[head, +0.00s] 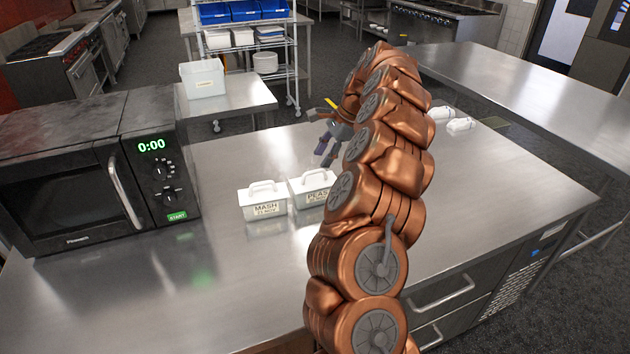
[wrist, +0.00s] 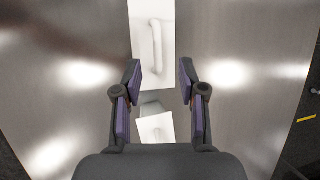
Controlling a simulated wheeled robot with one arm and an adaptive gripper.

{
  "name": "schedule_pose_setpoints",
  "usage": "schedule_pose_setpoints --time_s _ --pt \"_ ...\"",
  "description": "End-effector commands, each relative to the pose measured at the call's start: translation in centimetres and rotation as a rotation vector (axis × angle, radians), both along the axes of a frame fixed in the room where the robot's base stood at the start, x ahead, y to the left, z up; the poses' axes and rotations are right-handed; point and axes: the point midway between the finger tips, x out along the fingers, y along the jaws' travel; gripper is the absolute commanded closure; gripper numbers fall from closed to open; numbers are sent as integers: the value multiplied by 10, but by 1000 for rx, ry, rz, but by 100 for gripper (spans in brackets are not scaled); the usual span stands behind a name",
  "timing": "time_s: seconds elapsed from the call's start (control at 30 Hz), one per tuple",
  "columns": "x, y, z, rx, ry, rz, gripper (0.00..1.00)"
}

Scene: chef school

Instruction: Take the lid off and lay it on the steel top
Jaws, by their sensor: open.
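Two white lidded containers stand side by side on the steel top (head: 225,285) in the head view. The left one (head: 264,206) is labelled MASH and the right one (head: 300,200) is labelled PEAS, partly hidden by my arm. Each lid has a raised loop handle; the MASH lid (head: 262,188) is on. My gripper (head: 324,152) is open and empty above and behind the PEAS container. In the wrist view my gripper (wrist: 160,78) has a white lid with a handle (wrist: 156,40) beyond its fingertips, apart from them. I cannot tell which container that lid belongs to.
A microwave (head: 85,175) stands on the left of the steel top. White items (head: 455,122) lie at the back right, beyond my arm. The steel in front of the containers is bare. A smaller white piece (wrist: 155,127) shows between the fingers in the wrist view, unclear.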

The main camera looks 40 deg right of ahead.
Motion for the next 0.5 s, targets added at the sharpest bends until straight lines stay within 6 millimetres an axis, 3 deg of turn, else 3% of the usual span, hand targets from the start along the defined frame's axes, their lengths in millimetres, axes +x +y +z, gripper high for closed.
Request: schedule_pose_setpoints --time_s 0.5 --pt "7 13 -26 1 -1 3 59"
